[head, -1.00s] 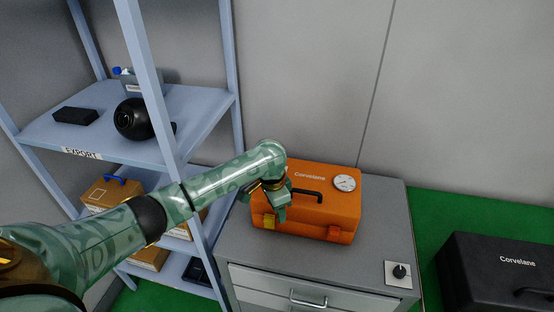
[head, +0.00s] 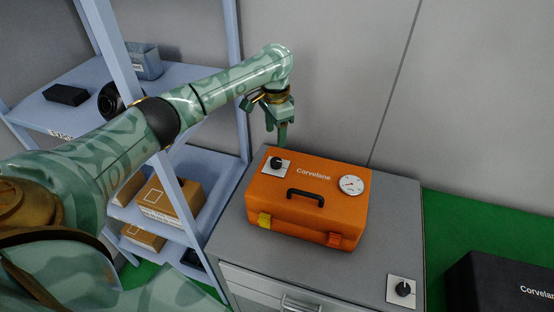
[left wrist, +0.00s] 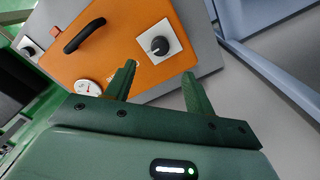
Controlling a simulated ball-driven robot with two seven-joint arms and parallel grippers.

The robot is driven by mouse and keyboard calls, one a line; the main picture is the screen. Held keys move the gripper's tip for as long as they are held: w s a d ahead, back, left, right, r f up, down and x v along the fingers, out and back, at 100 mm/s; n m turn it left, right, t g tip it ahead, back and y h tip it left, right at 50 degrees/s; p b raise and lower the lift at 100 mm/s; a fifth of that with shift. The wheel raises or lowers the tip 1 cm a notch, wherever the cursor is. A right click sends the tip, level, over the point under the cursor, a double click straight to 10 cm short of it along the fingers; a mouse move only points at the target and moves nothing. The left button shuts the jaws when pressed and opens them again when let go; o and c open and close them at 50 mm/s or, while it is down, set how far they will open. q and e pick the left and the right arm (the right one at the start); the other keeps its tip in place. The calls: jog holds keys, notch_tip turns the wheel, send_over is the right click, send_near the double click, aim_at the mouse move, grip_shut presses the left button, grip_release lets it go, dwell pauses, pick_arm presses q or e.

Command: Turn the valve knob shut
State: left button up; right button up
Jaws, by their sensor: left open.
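A black knob (head: 277,163) on a white plate sits on the back left of the orange case's top. It also shows in the left wrist view (left wrist: 160,45), just beyond my fingers. A second black knob (head: 403,289) on a white plate is on the front right of the grey cabinet top; it shows at the left wrist view's far left (left wrist: 28,50). I cannot tell which is the valve knob. My left gripper (head: 283,138) is open and empty, pointing down above and behind the case knob, apart from it. My right gripper is out of view.
The orange case (head: 335,222) has a black handle (head: 306,196) and a round gauge (head: 351,185). It stands on the grey cabinet (head: 232,228). A shelf rack (head: 228,85) with boxes is at left, close to my left arm. A black case (head: 490,285) is at lower right.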

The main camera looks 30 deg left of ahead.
aim_at(276, 160)
pick_arm(q)
notch_tip(276, 160, down, 10)
jog(key=b, duration=0.3)
jog(key=shift+w+f, duration=0.1)
jog(key=shift+f, duration=0.15)
jog(key=c, duration=1)
